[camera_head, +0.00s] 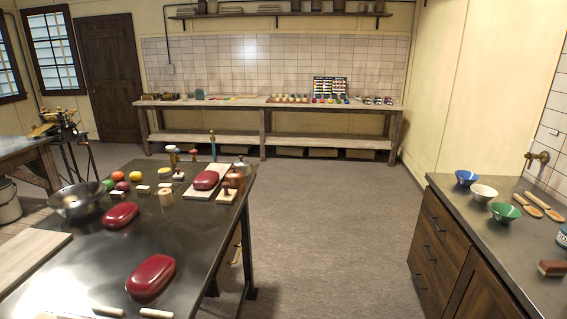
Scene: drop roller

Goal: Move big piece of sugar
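Three glossy dark-red rounded loaf shapes lie on the dark metal table (185,253) at the left. They look like the big pieces of sugar, but I cannot tell which one the task means. The nearest red piece (151,276) lies on the bare tabletop near the front. The second red piece (120,215) lies on the bare top beside a metal bowl (78,199). The third red piece (206,180) rests on a pale board (200,194) near the far right corner. My gripper is not in view.
Small coloured balls (117,177), a wooden spool (166,197) and bottles stand at the table's far side. A pale wooden board (30,262) covers its left edge. A counter (480,220) with bowls stands at the right. The grey floor (325,235) between is clear.

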